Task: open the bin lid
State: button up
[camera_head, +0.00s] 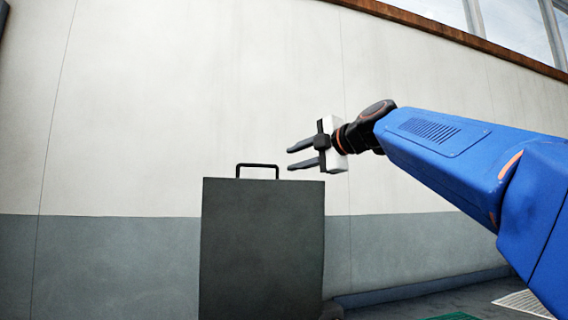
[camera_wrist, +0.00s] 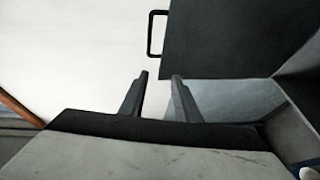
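The bin (camera_head: 262,255) is a dark grey box standing upright in front of the wall. A black bar handle (camera_head: 258,166) rises from its top edge. The lid is not distinguishable from the body in the head view, and it looks closed. In the wrist view the dark bin (camera_wrist: 235,38) fills the upper right, with the handle (camera_wrist: 150,35) at its left edge. My gripper (camera_head: 289,158) is open and empty, above and to the right of the handle, apart from it. Its two fingers also show in the wrist view (camera_wrist: 160,76), pointing toward the bin.
A pale wall (camera_head: 150,100) with a grey lower band stands behind the bin. A green grating (camera_head: 455,316) and a light grating (camera_head: 525,302) lie on the floor at the lower right. The space left of the bin is clear.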

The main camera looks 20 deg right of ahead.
jog(key=shift+v, duration=1.9)
